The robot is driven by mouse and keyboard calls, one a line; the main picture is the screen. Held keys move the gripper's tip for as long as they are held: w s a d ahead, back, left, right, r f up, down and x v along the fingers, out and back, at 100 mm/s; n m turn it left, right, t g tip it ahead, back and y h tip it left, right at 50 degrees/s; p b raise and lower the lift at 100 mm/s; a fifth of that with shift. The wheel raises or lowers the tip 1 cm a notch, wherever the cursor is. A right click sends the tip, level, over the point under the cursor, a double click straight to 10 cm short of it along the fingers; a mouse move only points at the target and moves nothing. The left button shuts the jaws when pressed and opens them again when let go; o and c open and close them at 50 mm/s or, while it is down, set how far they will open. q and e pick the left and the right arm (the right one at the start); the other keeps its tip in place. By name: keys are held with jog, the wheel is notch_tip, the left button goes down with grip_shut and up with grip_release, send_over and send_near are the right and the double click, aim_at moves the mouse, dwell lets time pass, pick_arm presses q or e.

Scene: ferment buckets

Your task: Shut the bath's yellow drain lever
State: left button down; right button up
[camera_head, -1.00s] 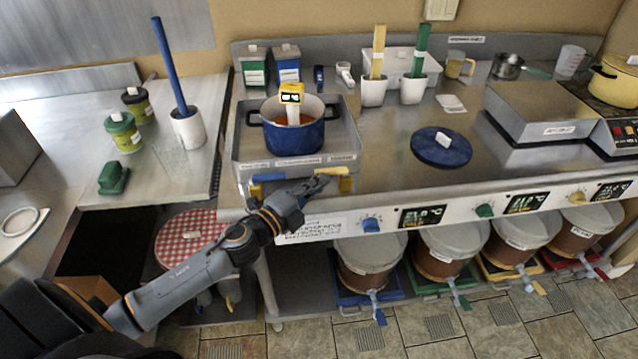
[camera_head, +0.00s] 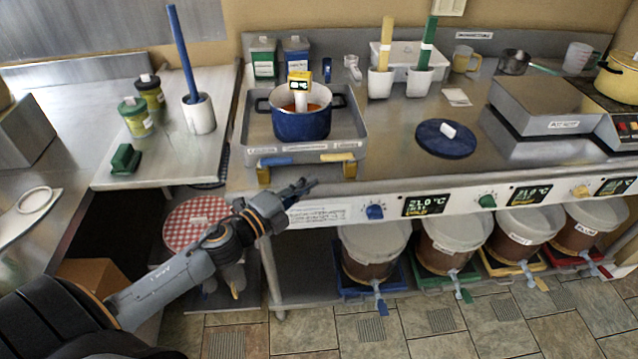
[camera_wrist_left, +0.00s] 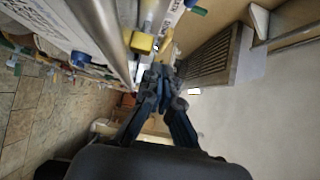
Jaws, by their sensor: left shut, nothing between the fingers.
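The steel bath (camera_head: 356,128) stands at the counter's front edge with a blue pot (camera_head: 300,124) in it. A blue lever (camera_head: 275,161) lies at the left. My left gripper (camera_head: 310,184) is shut and empty, just below and left of the yellow lever, apart from it as far as I can tell. In the left wrist view the closed fingertips (camera_wrist_left: 161,72) point towards a yellow block (camera_wrist_left: 142,42). My right gripper is out of view.
A control panel with a blue knob (camera_head: 375,212) runs below the counter edge, right of my gripper. Lidded buckets (camera_head: 372,245) stand underneath. A blue lid (camera_head: 446,138) lies on the counter. A gap separates the left table (camera_head: 160,165) from the counter.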

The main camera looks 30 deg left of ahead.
pick_arm(q)
jog(key=shift+s+a+r+b, duration=0.1)
jog(key=shift+s+a+b, duration=0.2)
jog(key=shift+s+a, duration=0.7)
jog(key=shift+s+a+r+b, duration=0.1)
jog(key=shift+s+a+b, duration=0.15)
jog(key=shift+s+a, duration=0.7)
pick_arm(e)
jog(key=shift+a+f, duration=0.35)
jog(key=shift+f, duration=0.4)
pick_arm(q)
jog(key=shift+s+d, duration=0.25)
jog(key=shift+d, duration=0.05)
